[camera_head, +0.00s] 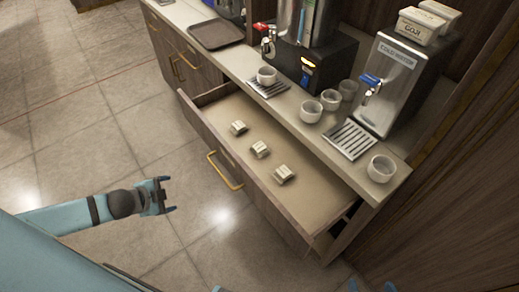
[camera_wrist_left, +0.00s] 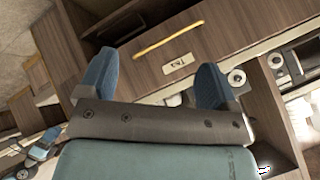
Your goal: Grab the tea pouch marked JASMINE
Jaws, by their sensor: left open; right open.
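Three small pale pouches lie in a row in the open drawer (camera_head: 305,205): a far one (camera_head: 238,128), a middle one (camera_head: 260,149) and a near one (camera_head: 284,174). Their markings are too small to read, so I cannot tell which is JASMINE. My left gripper (camera_head: 167,195) is open and empty, in front of the drawer and left of its brass handle. In the left wrist view its blue fingers (camera_wrist_left: 154,82) are spread, with nothing between them. My right gripper (camera_head: 371,288) shows only as blue tips at the bottom edge; it is open.
The drawer's brass handle (camera_head: 225,171) sticks out towards me. The counter above carries several white cups (camera_head: 381,168), a drip tray (camera_head: 350,140), a cold water dispenser (camera_head: 394,85) and a dark tray (camera_head: 217,34). The floor left of the drawer is clear.

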